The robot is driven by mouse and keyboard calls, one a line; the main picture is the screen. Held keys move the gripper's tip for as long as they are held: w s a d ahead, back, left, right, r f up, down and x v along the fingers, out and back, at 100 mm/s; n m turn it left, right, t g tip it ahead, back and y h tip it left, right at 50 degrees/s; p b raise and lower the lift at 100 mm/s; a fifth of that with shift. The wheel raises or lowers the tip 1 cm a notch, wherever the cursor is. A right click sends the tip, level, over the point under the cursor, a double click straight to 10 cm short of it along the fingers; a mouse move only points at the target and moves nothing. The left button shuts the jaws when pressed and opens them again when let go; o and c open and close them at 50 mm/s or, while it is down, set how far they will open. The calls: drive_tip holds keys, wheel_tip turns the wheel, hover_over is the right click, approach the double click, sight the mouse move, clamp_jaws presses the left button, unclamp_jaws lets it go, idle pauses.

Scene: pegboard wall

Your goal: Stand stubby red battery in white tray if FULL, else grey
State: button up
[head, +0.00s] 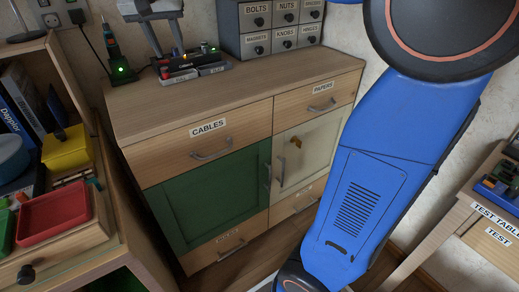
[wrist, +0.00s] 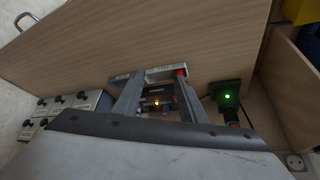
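My gripper (head: 166,50) hangs over the back of the cabinet top. In the wrist view its two grey fingers (wrist: 153,82) are spread apart, with no object clearly held. Below it is a dark battery station with a small lit display (wrist: 157,102). Two small labelled trays stand at the station's front: a pale one (wrist: 165,71) and a greyer one (wrist: 122,76). A small red piece (wrist: 181,72) shows by one fingertip, perhaps the stubby red battery; I cannot tell for sure. The tray labels and any charge reading are too small to read.
A black device with a green light (head: 121,70) stands left of the station. A labelled drawer unit (head: 270,25) stands behind to the right. The front of the wooden cabinet top (head: 240,88) is clear. A shelf with a red bin (head: 55,212) is at left.

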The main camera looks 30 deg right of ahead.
drive_tip(key=shift+n+y, duration=0.4)
drive_tip(key=shift+n, duration=0.5)
drive_tip(key=s+d+f, duration=0.1)
drive_tip(key=s, duration=0.2)
drive_tip(key=s+d+f, duration=0.2)
drive_tip(key=s, duration=0.1)
drive_tip(key=s+d+f, duration=0.2)
drive_tip(key=s, duration=0.1)
drive_tip(key=shift+s+f, duration=0.2)
drive_tip(key=shift+s, duration=0.15)
drive_tip(key=s+d+f+n+y, duration=0.1)
drive_tip(key=s+d+f+n, duration=0.1)
drive_tip(key=s+f, duration=0.7)
drive_tip(key=s+d+f+n, duration=0.1)
drive_tip(key=s+d+f, duration=0.1)
drive_tip(key=s+f, duration=0.8)
drive_tip(key=shift+s+f+n+y, duration=0.15)
drive_tip(key=shift+s+n+y, duration=0.25)
drive_tip(key=shift+s, duration=0.75)
